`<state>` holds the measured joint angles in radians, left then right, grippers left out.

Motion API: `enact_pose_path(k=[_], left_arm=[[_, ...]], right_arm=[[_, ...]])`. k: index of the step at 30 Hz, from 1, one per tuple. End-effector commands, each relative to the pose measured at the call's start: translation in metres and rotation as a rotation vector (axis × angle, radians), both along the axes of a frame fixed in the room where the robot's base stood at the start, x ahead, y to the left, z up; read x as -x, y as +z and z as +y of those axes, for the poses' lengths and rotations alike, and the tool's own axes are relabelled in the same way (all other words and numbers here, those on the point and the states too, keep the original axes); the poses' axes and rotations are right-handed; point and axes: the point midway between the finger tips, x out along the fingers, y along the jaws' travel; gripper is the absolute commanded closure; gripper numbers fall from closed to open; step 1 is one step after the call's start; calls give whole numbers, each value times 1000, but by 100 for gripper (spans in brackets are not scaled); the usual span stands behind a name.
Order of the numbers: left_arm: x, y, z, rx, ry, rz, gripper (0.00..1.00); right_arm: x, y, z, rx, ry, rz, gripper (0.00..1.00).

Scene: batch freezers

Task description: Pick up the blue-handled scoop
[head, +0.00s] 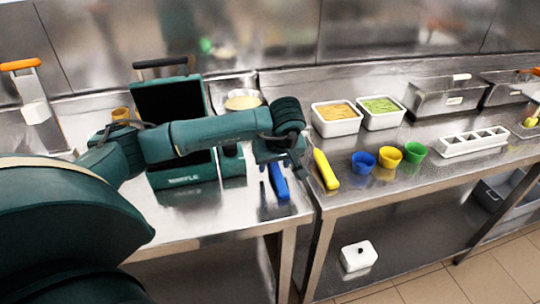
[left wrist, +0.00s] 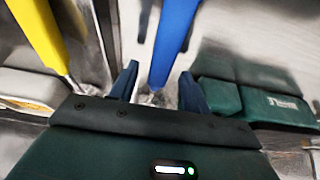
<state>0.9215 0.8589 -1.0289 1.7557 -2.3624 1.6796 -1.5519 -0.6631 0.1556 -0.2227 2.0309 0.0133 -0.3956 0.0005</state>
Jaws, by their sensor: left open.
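The blue-handled scoop (head: 279,182) lies on the left steel table near its right front corner, handle toward the front edge. In the left wrist view its blue handle (left wrist: 173,40) runs down between the fingers. My left gripper (left wrist: 158,90) is open, with one finger on each side of the scoop's handle end and visible gaps. In the head view my left gripper (head: 283,158) hangs over the scoop and hides its far part. I cannot tell how high the fingers are above the table. My right gripper is not in view.
A yellow-handled tool (head: 326,170) lies close by on the right table. Blue (head: 363,162), yellow (head: 387,163) and green (head: 414,152) cups stand further right. A green machine (head: 170,175) stands left of the scoop. A narrow gap separates the tables.

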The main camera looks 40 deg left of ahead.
Motion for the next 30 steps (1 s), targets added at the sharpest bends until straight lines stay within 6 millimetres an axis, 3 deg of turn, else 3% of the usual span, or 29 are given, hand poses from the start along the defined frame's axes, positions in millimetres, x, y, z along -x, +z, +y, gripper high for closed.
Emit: enact_pose_path(k=[4,11,27,30], left_arm=[[-4,-13,3,1,0,0,53],[-4,-14,3,2,-2,-2,53],[-4,-14,3,2,-1,-2,96],[-4,-14,3,2,-1,-2,100]], right_arm=[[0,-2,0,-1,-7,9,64],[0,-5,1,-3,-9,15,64],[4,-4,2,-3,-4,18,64],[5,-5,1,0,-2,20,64]])
